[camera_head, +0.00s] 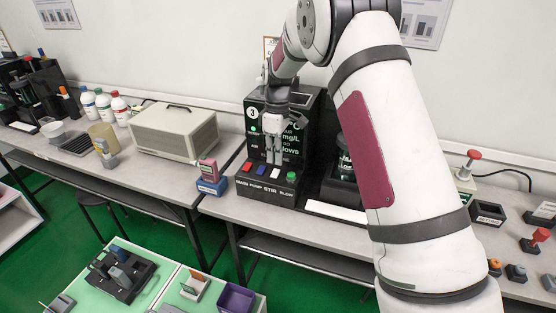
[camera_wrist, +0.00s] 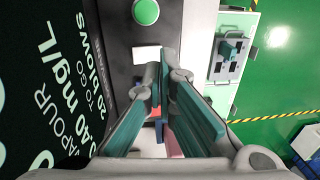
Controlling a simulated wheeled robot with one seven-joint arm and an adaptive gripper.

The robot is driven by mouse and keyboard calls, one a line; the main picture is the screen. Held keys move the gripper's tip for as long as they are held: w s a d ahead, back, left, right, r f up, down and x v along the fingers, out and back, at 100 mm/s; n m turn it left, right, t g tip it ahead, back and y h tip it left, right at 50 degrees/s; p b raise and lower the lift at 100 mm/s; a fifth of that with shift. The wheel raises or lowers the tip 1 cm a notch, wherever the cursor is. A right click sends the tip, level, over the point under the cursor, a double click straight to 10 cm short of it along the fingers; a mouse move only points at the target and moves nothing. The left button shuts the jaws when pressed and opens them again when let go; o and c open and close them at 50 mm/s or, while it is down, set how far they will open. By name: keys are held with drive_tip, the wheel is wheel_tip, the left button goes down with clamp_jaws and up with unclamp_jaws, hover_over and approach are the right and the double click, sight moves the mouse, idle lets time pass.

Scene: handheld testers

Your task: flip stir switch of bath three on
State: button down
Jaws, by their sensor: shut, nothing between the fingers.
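The black bath unit marked 3 (camera_head: 253,113) stands on the bench behind my gripper. Its front panel bears a row labelled MAIN, PUMP, STIR and BLOW. A red switch (camera_head: 248,167), a blue switch (camera_head: 261,169) and a green button (camera_head: 291,177) show there. The white stir switch (camera_wrist: 147,53) lies between the blue one and the green button (camera_wrist: 146,12) and is just beside my fingertips in the wrist view. My gripper (camera_head: 274,160) is shut and empty, pointing down over the panel. Its fingers (camera_wrist: 164,72) partly hide the red and blue switches. I cannot tell whether it touches the stir switch.
A pink handheld tester in a blue holder (camera_head: 211,185) stands left of the panel. A beige box (camera_head: 173,131) is further left. My arm hides much of the bench to the right. A green-topped table (camera_head: 147,296) with trays stands in front.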

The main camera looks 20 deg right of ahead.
wheel_tip(320, 180, up, 9)
drive_tip(key=s+a, duration=0.1)
drive_tip(key=shift+s+r+b, duration=0.15)
drive_tip(key=shift+r+b, duration=0.05)
drive_tip(key=shift+b, duration=0.1)
drive_tip(key=s+d+r+m+t+p, duration=0.1)
drive_tip(key=s+r+m+t+p, duration=0.3)
drive_tip(key=s+r, duration=1.3)
drive_tip(key=s+f+m, duration=0.1)
drive_tip(key=s+m, duration=0.2)
drive_tip(key=s, duration=0.8)
drive_tip(key=s+f+m+t, duration=0.1)
drive_tip(key=s+f+m, duration=0.1)
drive_tip(key=s, duration=0.9)
drive_tip(key=shift+s+d+f+m+h, duration=0.3)
drive_tip(key=shift+s+d+m+h, duration=0.15)
drive_tip(key=shift+m, duration=0.45)
